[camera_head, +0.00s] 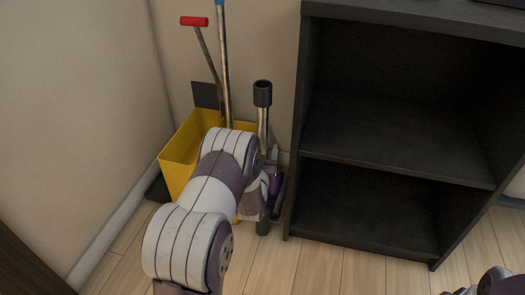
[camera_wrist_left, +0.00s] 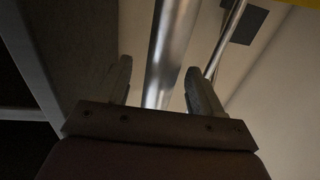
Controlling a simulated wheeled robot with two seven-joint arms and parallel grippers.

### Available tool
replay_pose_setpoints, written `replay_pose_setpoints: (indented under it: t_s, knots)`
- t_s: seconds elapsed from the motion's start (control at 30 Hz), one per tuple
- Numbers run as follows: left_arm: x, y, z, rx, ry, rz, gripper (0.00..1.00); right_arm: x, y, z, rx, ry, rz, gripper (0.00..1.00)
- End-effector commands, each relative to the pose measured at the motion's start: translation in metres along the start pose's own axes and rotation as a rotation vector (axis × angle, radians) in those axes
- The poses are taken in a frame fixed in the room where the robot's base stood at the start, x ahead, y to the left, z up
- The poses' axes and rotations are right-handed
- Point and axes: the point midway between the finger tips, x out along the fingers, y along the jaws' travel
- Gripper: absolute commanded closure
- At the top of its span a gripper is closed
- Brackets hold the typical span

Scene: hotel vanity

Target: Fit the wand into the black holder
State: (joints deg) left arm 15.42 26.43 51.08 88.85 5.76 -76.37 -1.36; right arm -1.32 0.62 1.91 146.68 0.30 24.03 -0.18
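A metal tube with a black upper end (camera_head: 262,93), which I take to be the wand, stands nearly upright between the yellow bucket and the dark shelf. A dark cylindrical piece (camera_head: 263,222) shows at its foot near the floor; I cannot tell if this is the black holder or part of the wand. My left arm hides the middle of the tube and most of the left gripper. In the left wrist view the left gripper (camera_wrist_left: 157,68) has its fingers apart, with the tube (camera_wrist_left: 170,45) between them and a gap on the left side.
A yellow bucket (camera_head: 180,150) holds a red-handled tool (camera_head: 195,21) and a blue-topped pole (camera_head: 222,60), close to the tube. The dark shelf unit (camera_head: 400,135) stands close on the right. Floor in front is clear.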

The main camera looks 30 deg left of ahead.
Motion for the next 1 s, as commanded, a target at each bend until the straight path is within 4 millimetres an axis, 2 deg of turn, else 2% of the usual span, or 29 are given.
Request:
replay_pose_setpoints:
  t_s: [0.27,0.33,0.47,0.7,0.83,1.0]
  knots:
    - [-0.001,0.000,0.000,0.000,-0.001,0.000,0.33,-0.001,0.000,0.000,0.000,0.000,0.000,0.14]
    - [-0.007,0.000,-0.002,0.000,-0.003,0.000,0.33,-0.007,0.000,-0.001,0.000,0.000,0.000,0.14]
    - [-0.035,0.000,-0.006,0.001,-0.007,0.000,0.33,-0.027,0.000,-0.003,0.000,0.000,0.000,0.14]
    - [-0.099,0.000,-0.005,0.000,-0.004,0.001,0.33,-0.056,0.000,-0.007,0.000,0.000,0.000,0.14]
    - [-0.119,0.000,-0.003,0.001,-0.002,0.001,0.33,-0.062,0.000,-0.007,0.000,0.000,0.000,0.14]
    - [-0.128,0.000,0.000,0.000,0.001,0.001,0.33,-0.062,0.000,-0.007,0.000,0.000,0.000,0.14]
